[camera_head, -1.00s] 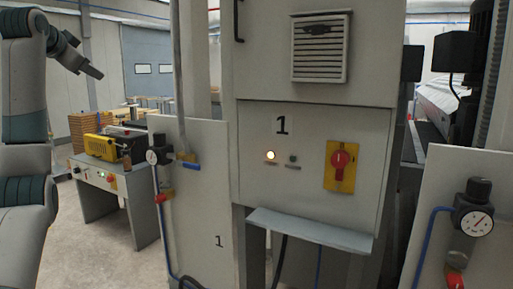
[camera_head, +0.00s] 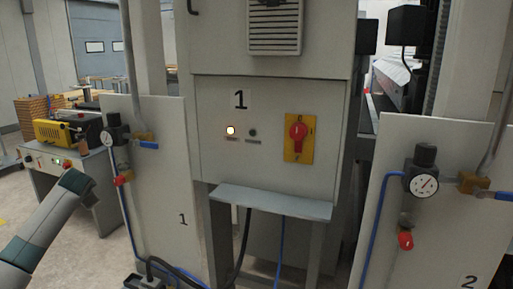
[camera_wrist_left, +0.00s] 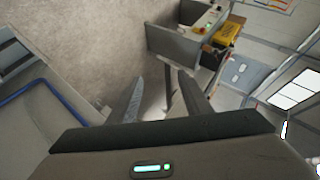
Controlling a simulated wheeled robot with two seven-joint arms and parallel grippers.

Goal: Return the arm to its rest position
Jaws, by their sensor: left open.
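My left arm (camera_head: 45,225) comes in from the lower left of the head view, low beside the panel marked 1. Its gripper is not clearly seen there. In the left wrist view my left gripper (camera_wrist_left: 160,98) has its two fingers spread apart, with nothing between them. My right arm and gripper are in neither view.
A grey cabinet (camera_head: 215,165) marked 1 stands ahead, with a lit white lamp (camera_head: 231,131) and a red rotary switch (camera_head: 298,131) on a yellow plate. Gauge panels flank it on the left (camera_head: 165,200) and right (camera_head: 450,215). A bench with a yellow machine (camera_head: 62,131) stands behind left.

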